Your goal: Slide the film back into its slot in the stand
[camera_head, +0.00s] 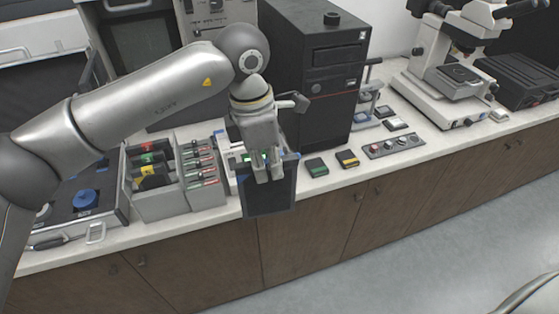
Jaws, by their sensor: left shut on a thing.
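My left gripper (268,178) points down and is shut on a dark, flat, framed film (268,198). The film hangs upright at the front edge of the counter, its lower part in front of the cabinet doors. The gripper covers its upper middle. Behind the gripper, a pale stand-like piece (230,152) shows in part; the gripper and film hide much of it, and I cannot tell whether it has the slot. My right gripper is not in view.
Left of the film stand a grey divided holder (160,204) and a rack of several labelled items (204,177). To the right are small green (316,167) and yellow (347,159) blocks, a black tower unit (325,110) and a microscope (446,75). Free floor lies in front.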

